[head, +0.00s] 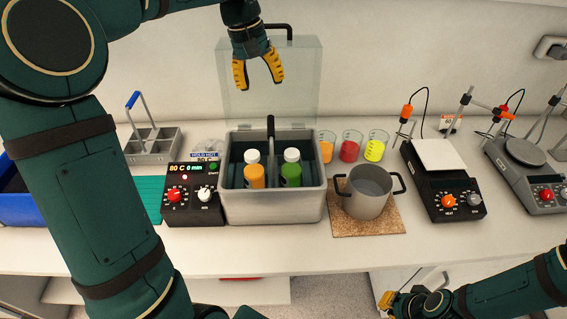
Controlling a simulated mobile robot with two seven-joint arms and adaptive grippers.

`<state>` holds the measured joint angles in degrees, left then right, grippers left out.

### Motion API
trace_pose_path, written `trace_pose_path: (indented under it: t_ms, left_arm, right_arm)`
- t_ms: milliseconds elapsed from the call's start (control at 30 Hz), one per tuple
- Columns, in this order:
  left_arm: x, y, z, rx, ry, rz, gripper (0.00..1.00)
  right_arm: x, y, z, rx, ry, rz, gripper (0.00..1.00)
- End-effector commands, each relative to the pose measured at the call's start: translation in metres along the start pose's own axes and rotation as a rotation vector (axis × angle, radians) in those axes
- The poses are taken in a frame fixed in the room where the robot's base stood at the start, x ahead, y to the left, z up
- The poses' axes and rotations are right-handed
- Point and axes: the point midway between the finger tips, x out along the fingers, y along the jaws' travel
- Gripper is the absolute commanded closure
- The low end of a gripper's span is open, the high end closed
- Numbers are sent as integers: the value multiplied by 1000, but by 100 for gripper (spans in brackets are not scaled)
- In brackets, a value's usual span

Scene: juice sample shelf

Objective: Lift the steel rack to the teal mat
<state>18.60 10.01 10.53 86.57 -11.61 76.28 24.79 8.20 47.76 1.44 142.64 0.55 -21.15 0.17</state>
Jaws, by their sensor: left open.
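A grey water bath (272,207) stands mid-bench. Inside it an upright dark handle (270,135) rises between an orange bottle (254,175) and a green bottle (291,173), both white-capped. The steel rack under them is mostly hidden by the bath's walls. The teal mat (151,193) lies left of the bath, partly covered by my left arm and the control box. My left gripper (259,85) points down, open and empty, above the handle and apart from it. My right gripper (386,300) is low at the right, below the bench's front edge; its fingers are not clear.
The bath's clear lid (300,85) stands open behind. A control box (190,205) reads 80 C, 0 min. A blue-handled grey carrier (165,150) stands back left. A pot (368,195), three coloured beakers (350,148) and a hotplate (445,190) stand right.

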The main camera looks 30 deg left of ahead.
Motion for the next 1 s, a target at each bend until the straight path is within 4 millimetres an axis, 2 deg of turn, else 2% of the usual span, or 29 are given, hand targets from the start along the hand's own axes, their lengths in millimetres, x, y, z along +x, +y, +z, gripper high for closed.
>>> trace_pose_path:
  t_ms: [133,400,733,1000]
  left_arm:
    - [18,-1,0,0,-4,-2,47]
    - [68,-1,0,-1,-4,-2,47]
    - [94,-2,0,0,-3,-1,47]
    - [131,-7,0,-1,-3,0,47]
  right_arm:
    - [3,1,1,0,-1,1,100]
    - [10,3,2,0,-1,2,100]
    - [12,4,2,0,0,3,100]
    - [16,5,2,0,0,3,100]
